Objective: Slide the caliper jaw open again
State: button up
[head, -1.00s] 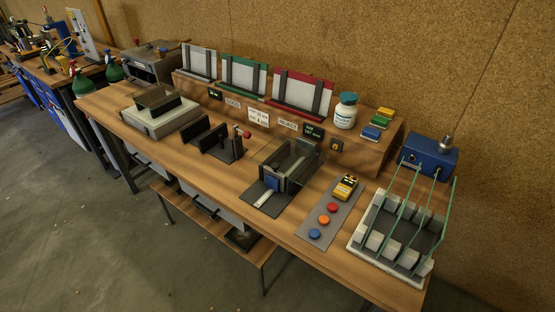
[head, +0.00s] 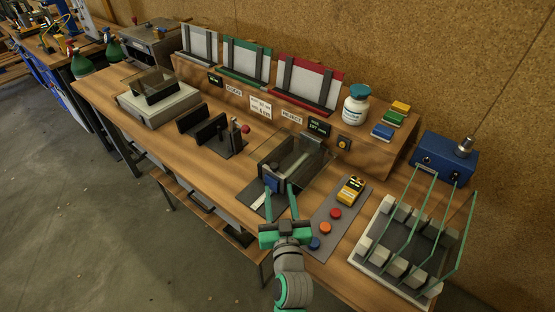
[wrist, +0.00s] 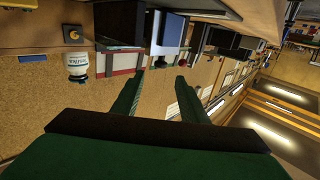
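The caliper (head: 292,160) is a dark frame with a clear top on the bench, in the middle of the head view. Its blue jaw (head: 271,183) is at the near end, above a pale slide strip. My gripper (head: 281,190) is in front of that end, its two green fingers apart and pointing at the jaw. In the wrist view, which looks upside down, the open gripper (wrist: 160,76) has a blue block (wrist: 172,28), seemingly the jaw, beyond its fingertips. Nothing shows between the fingers. I cannot tell whether a finger touches the jaw.
A button panel (head: 338,215) lies close right of my gripper. Black upright plates (head: 210,130) stand left of the caliper. A white bottle (head: 356,105) and a small display (head: 318,127) are behind.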

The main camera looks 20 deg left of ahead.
aim_at(276, 169)
jog(key=x, duration=1.1)
jog(key=shift+a+r, duration=0.1)
jog(key=shift+a, duration=0.05)
jog(key=shift+w, duration=0.1)
grip_shut()
jog(key=shift+d, duration=0.2)
